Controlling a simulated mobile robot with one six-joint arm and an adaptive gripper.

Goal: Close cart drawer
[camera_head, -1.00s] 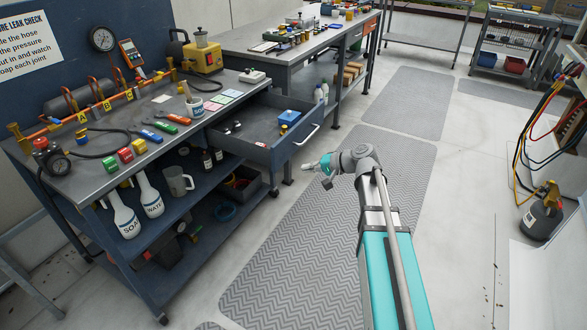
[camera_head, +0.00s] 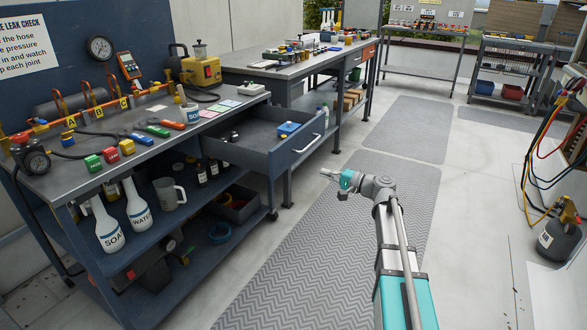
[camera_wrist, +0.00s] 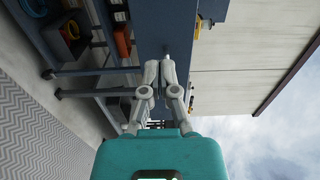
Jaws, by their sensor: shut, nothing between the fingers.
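The blue-grey cart (camera_head: 160,245) stands at the left with its top drawer (camera_head: 262,138) pulled out toward the right. The drawer front carries a pale bar handle (camera_head: 307,144). My gripper (camera_head: 328,173) is shut and empty, to the right of and apart from the drawer front, pointing left. In the wrist view its fingertips (camera_wrist: 161,66) are together before a dark blue panel (camera_wrist: 165,22); I cannot tell the gap to it.
Spray bottles (camera_head: 107,228) and a grey mug (camera_head: 168,194) stand on the cart's shelf. Gauges and tools crowd its top. A second bench (camera_head: 285,65) stands behind. The patterned floor mat (camera_head: 300,270) is clear.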

